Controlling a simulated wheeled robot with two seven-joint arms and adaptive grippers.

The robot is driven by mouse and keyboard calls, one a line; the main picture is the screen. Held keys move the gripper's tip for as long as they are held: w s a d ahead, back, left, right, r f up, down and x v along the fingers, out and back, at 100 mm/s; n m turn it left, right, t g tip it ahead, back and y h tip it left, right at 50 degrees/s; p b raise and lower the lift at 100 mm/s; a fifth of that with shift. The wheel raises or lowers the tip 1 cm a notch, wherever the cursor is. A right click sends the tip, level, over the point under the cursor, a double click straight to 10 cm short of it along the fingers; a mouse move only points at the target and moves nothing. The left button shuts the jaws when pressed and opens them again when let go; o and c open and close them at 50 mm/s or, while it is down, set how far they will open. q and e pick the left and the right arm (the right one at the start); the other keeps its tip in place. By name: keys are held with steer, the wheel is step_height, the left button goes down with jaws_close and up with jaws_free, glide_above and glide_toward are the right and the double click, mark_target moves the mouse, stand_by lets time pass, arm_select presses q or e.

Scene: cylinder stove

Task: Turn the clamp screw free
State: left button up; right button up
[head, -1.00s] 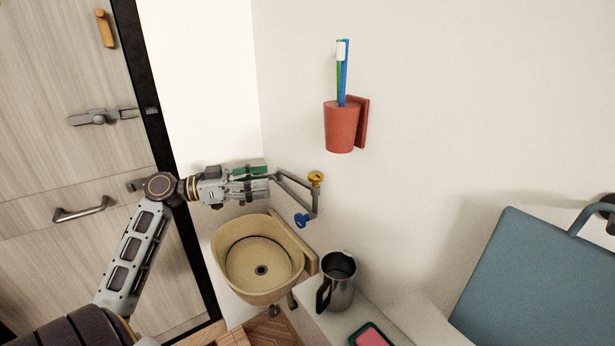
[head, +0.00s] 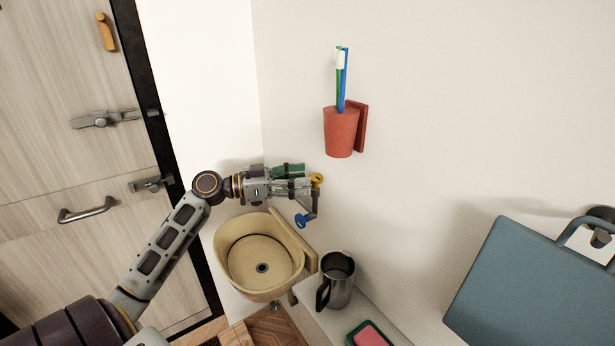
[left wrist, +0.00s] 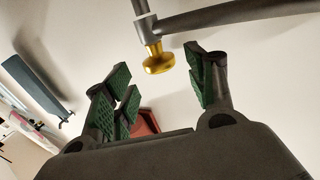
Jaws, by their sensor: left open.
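A yellow knob (head: 317,180) sits on the upper end of a grey pipe fitting at the wall. A blue knob (head: 302,220) is on the lower part of the fitting. No part is plainly a clamp screw; I cannot tell which knob it is. My left gripper (head: 306,184) is open beside the yellow knob, its green-padded fingers pointing right. In the left wrist view, the yellow knob (left wrist: 158,58) shows beyond the gap between the open fingers (left wrist: 160,85), and nothing is held. The gripper hides part of the grey pipe in the head view. My right gripper is out of view.
A tan basin (head: 225,262) is below the left gripper. A metal jug (head: 341,283) stands on the white ledge at right. A red cup (head: 340,133) with toothbrushes hangs on the wall above. Wooden doors are at left.

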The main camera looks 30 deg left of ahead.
arm_select(q)
steer(key=shift+x, duration=1.25)
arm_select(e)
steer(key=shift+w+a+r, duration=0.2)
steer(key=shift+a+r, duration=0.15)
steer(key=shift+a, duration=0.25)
arm_select(q)
steer(key=shift+c, duration=0.5)
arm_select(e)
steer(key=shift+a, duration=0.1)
